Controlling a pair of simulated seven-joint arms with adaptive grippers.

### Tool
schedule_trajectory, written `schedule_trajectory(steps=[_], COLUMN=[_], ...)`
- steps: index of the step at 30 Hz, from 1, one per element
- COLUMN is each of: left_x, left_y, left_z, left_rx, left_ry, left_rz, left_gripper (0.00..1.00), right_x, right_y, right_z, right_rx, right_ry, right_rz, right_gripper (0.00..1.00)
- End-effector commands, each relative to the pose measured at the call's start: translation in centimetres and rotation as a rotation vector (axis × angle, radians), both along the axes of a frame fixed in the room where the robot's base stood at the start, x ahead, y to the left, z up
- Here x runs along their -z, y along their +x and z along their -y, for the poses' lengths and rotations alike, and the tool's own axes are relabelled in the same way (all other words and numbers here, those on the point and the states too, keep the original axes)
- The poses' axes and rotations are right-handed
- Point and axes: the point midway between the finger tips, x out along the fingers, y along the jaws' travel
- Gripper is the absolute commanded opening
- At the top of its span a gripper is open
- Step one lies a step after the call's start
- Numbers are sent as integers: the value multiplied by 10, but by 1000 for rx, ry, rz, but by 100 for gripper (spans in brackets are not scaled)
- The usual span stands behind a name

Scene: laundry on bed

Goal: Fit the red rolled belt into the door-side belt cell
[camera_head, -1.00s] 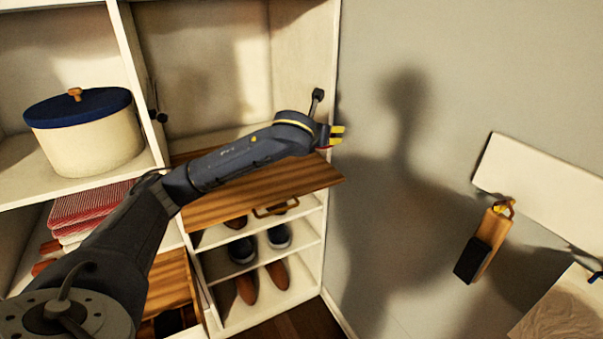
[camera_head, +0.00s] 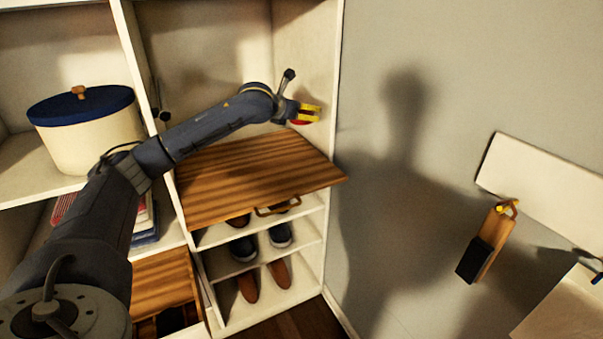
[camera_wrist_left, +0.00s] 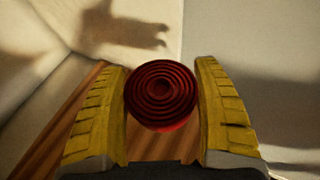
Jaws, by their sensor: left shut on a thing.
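The red rolled belt (camera_wrist_left: 162,95) is a tight spiral between the yellow fingers of my left gripper (camera_wrist_left: 163,105) in the left wrist view. My right gripper is not in view.
A round cream box with a blue lid (camera_head: 88,130) stands on the left shelf. Shoes (camera_head: 280,235) fill the low shelves. A wooden drawer (camera_head: 165,280) is open at lower left. A wood-and-black brush-like object (camera_head: 485,242) hangs at right.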

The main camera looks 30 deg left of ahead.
Motion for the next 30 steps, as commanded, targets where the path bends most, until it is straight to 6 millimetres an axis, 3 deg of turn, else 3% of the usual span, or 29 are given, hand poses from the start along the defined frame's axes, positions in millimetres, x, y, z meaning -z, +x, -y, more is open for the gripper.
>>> schedule_trajectory(steps=[7,11,24,30], left_x=[1,12,107,138], left_y=[0,0,0,0], left_z=[0,0,0,0], left_rx=[-1,-1,-1,-2], left_ry=[0,0,0,-1], left_rz=[0,-3,-4,-2], left_gripper=[34,34,34,34], right_x=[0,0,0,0], right_y=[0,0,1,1], right_z=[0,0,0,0], right_rx=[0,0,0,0], right_ry=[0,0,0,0], right_rz=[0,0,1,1], right_gripper=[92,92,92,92])
